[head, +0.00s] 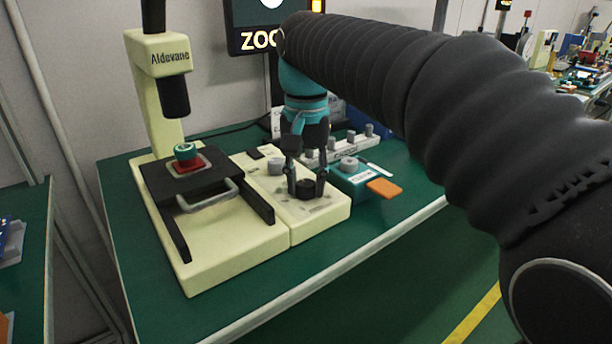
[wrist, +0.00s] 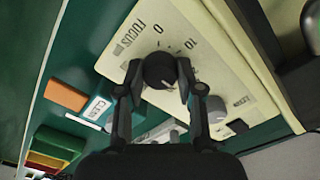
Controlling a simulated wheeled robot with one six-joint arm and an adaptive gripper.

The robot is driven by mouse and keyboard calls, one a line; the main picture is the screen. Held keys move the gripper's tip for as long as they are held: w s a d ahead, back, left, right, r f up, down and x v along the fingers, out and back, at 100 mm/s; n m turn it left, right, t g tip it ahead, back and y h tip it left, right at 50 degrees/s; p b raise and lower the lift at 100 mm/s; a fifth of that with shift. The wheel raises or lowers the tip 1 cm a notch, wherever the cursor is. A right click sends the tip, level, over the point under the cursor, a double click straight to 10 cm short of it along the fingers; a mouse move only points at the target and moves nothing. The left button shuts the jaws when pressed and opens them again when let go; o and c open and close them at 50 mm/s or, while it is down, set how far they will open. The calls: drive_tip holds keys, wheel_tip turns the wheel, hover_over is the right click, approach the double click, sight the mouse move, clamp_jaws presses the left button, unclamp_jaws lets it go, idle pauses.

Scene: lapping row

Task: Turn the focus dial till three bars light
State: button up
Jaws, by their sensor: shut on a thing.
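The focus dial (wrist: 160,70) is a black round knob on the cream control panel, with "FOCUS" and numbers printed around it in the wrist view. In the head view the dial (head: 306,188) sits near the front right of the panel (head: 322,212). My gripper (head: 307,184) points down over it with a finger on each side. In the wrist view my gripper (wrist: 161,82) is shut on the dial. A screen (head: 262,38) at the top of the head view shows "ZOO", partly hidden by my arm, and an orange lit mark. No set of bars can be made out.
A grey knob (head: 276,166) stands on the same panel, left of the dial. The cream microscope (head: 160,85) holds a black stage with a handle. A teal box (head: 352,180) and an orange block (head: 384,188) lie close on the right.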

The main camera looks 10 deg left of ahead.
sight(306, 183)
drive_tip(key=o, duration=1.2)
drive_tip(key=shift+c, duration=0.2)
wheel_tip(306, 183, up, 12)
drive_tip(key=s+d+f+t, duration=0.1)
drive_tip(key=s+d+f, duration=0.2)
drive_tip(key=d+f, duration=0.3)
drive_tip(key=s+d+f+t, duration=0.2)
drive_tip(key=s+d+f, duration=0.1)
drive_tip(key=d, duration=0.6)
drive_tip(key=s+d+f+t, duration=0.1)
drive_tip(key=s+d+f, duration=0.2)
drive_tip(key=d+f, duration=0.3)
drive_tip(key=s+d+f+t, duration=0.1)
drive_tip(key=s+d+f, duration=0.5)
drive_tip(key=f, duration=0.3)
drive_tip(key=shift+s+d+f+m+t, duration=0.2)
drive_tip(key=shift+d+f+m+t, duration=0.1)
drive_tip(key=shift+f+m, duration=0.1)
